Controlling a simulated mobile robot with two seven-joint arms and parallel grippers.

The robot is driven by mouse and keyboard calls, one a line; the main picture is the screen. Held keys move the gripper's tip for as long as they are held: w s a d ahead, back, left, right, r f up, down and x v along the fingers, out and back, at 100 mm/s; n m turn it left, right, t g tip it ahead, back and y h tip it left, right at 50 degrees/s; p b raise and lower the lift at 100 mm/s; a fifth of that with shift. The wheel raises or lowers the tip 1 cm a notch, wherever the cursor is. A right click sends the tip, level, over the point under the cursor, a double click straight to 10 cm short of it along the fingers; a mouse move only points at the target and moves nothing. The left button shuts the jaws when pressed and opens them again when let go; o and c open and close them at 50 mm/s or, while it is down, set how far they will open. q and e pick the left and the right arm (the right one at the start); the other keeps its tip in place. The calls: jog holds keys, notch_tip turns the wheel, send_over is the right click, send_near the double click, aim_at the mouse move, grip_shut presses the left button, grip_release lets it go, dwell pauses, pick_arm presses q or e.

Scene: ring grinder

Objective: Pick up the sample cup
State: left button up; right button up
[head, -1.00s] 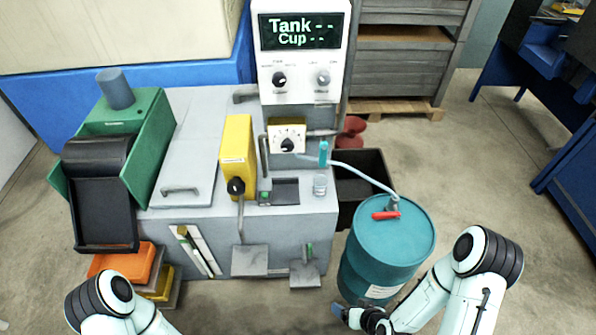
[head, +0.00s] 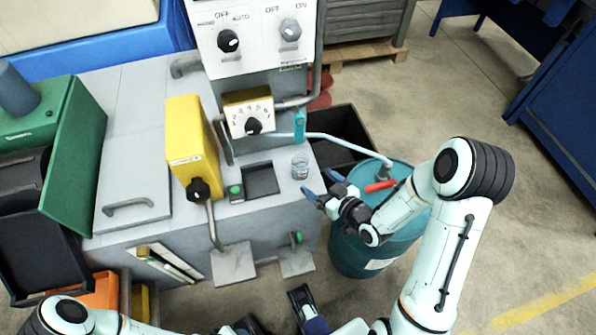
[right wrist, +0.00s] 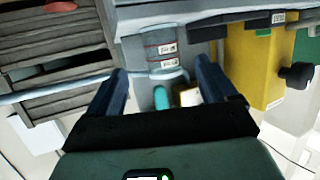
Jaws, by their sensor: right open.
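The sample cup (head: 300,167) is a small clear glass. It stands upright on the grey machine's top, near the front right corner and below the teal nozzle (head: 299,127). My right gripper (head: 323,187) is open and empty, just right of the cup and apart from it, with its fingers pointing toward the machine. Dark parts that seem to be my left gripper (head: 303,308) show at the bottom edge of the head view, cut off.
A teal drum (head: 375,250) stands under my right arm. A hose (head: 345,143) runs from it to the nozzle. The yellow box (head: 190,145) and dial box (head: 248,112) rise beside and behind the cup. A black bin (head: 343,125) lies behind the drum.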

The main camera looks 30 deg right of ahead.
aim_at(306, 173)
jog(key=x, duration=0.4)
jog(key=shift+w+r, duration=0.1)
jog(key=shift+b+x, duration=0.35)
jog(key=shift+x, duration=2.4)
jog(key=shift+a, duration=0.15)
jog(key=c, duration=1)
jog(key=shift+c, duration=0.2)
